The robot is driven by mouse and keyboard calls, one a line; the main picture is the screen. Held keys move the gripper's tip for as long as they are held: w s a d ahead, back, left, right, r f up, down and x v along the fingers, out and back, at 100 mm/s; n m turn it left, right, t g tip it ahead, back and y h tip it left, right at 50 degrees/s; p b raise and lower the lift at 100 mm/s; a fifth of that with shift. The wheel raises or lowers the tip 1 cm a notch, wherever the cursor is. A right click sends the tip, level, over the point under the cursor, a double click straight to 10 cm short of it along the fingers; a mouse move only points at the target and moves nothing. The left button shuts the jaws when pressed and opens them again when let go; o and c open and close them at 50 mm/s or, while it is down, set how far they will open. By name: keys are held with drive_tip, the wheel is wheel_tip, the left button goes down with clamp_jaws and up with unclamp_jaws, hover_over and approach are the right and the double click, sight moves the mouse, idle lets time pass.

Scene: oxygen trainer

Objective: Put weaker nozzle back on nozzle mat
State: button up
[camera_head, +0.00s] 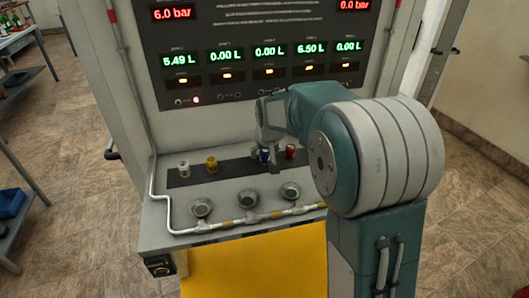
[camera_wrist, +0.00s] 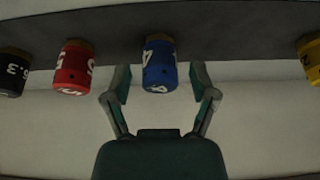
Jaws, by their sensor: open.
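The nozzle mat (camera_head: 236,167) is a dark strip on the console shelf; it crosses the top of the wrist view (camera_wrist: 235,42). A blue nozzle (camera_wrist: 159,64) marked 4 appears to stand on it, partly hidden in the head view (camera_head: 264,155). My gripper (camera_wrist: 161,84) is open, with one finger on each side of the blue nozzle and visible gaps. In the head view my gripper (camera_head: 267,146) is just above the mat. A red nozzle (camera_wrist: 74,68) marked 5, a black nozzle (camera_wrist: 12,73) marked 6.3 and a yellow nozzle (camera_wrist: 311,60) are also at the mat.
A white nozzle (camera_head: 184,169) stands at the mat's left end. Round grey knobs (camera_head: 201,207) and a pipe line the shelf front. The display panel (camera_head: 265,55) rises behind. The mat is bare between the yellow and blue nozzles. My arm hides the shelf's right side.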

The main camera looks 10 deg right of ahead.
drive_tip(key=shift+r, duration=0.1)
drive_tip(key=v, duration=1.1)
drive_tip(key=s+f+t, duration=0.1)
drive_tip(key=s, duration=2.7)
drive_tip(key=shift+w, duration=0.1)
